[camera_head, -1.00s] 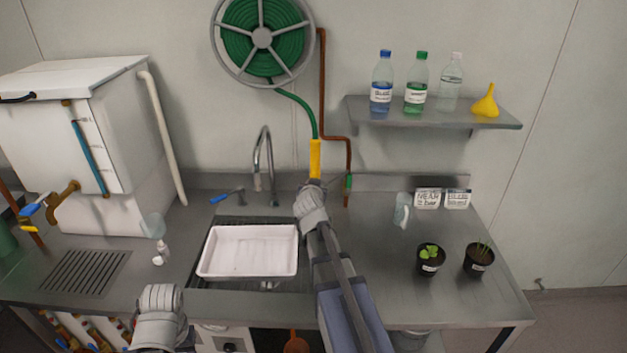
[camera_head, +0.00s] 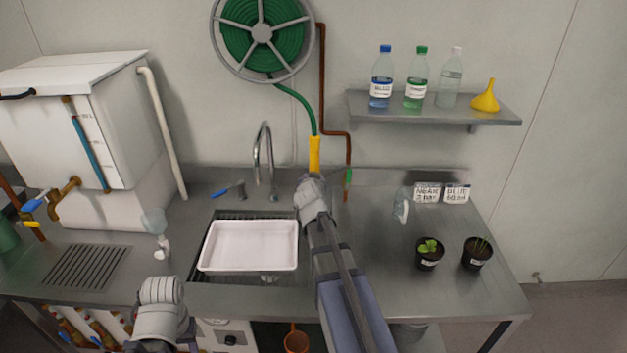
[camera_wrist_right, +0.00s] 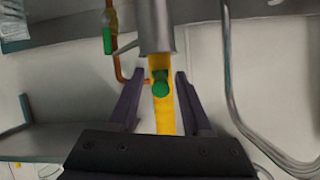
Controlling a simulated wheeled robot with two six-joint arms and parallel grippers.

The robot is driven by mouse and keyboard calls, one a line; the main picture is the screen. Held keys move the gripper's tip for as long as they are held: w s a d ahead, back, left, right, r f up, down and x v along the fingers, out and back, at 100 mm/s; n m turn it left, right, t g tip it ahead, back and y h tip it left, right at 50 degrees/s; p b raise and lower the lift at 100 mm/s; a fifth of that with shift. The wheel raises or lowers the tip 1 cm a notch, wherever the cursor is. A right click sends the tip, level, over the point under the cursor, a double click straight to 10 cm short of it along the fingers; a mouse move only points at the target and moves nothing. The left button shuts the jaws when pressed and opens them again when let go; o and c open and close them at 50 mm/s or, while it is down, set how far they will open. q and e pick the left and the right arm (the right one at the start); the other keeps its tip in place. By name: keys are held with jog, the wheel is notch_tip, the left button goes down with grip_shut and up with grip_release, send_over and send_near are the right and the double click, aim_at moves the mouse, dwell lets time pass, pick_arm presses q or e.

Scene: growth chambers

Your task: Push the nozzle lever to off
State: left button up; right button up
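The yellow hose nozzle (camera_head: 314,154) hangs upright at the end of the green hose, against the back wall behind the sink. In the right wrist view, the yellow nozzle body (camera_wrist_right: 165,118) has a green round-ended lever (camera_wrist_right: 160,84) and a grey metal end (camera_wrist_right: 156,28). My right gripper (camera_wrist_right: 160,73) is open, with one finger on each side of the nozzle near the lever; gaps show on both sides. In the head view, my right gripper (camera_head: 313,181) hides the nozzle's lower part. My left gripper (camera_head: 160,297) is low at the left; its fingers are unclear.
A white tray (camera_head: 249,268) lies over the sink beside the tap (camera_head: 263,150). A copper pipe with a green valve handle (camera_head: 348,178) runs close right of the nozzle. A clear jug (camera_head: 401,205) and two potted plants stand right. A shelf (camera_head: 440,113) holds bottles.

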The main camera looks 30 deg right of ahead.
jog(key=p+v, duration=0.3)
jog(key=v, duration=0.5)
dwell(0.6)
